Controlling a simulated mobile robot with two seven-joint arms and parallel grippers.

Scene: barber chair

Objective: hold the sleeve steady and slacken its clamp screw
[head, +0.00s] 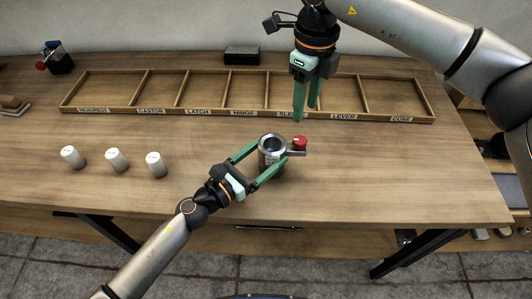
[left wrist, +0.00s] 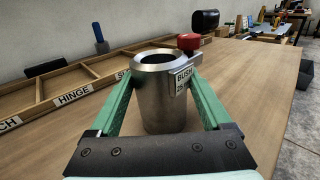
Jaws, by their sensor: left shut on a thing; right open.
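The sleeve (head: 270,158) is a grey metal cylinder with an open top, standing upright on the wooden table. It also shows in the left wrist view (left wrist: 160,100), with a label reading "BUSH" on its side. The clamp screw has a red knob (head: 300,142) on the sleeve's right side; the knob shows in the left wrist view (left wrist: 188,42) too. My left gripper (head: 270,163) is shut around the sleeve, a finger on each side. My right gripper (head: 306,116) is open and empty, pointing down above and behind the red knob, apart from it.
A long wooden tray (head: 160,112) with labelled compartments lies along the back of the table. Several white-topped cylinders, one of them the middle one (head: 117,160), stand at the left. A black box (head: 241,55) sits behind the tray. The table right of the sleeve is clear.

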